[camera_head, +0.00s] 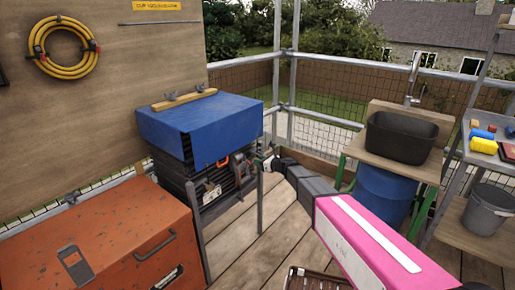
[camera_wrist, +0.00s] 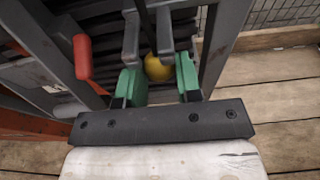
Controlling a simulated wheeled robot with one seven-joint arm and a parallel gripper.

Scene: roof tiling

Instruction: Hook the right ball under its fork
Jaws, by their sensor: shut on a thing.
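A yellow ball (camera_wrist: 158,68) sits between the green finger pads of my gripper (camera_wrist: 160,82) in the wrist view, and the pads are shut on it. Two grey prongs (camera_wrist: 132,38), likely the fork, stand just beyond the ball, with a dark strip between them. I cannot tell whether the ball is under the prongs. In the head view my gripper (camera_head: 266,162) is at the right front corner of the dark stack (camera_head: 212,185) under a blue cover (camera_head: 200,128). The ball cannot be made out there.
A red handle (camera_wrist: 82,57) is left of my fingers. A wooden batten (camera_head: 184,99) lies on the blue cover. An orange chest (camera_head: 110,240) is at front left. A black basin (camera_head: 400,137) and blue barrel (camera_head: 383,195) stand right. Floorboards between are partly clear.

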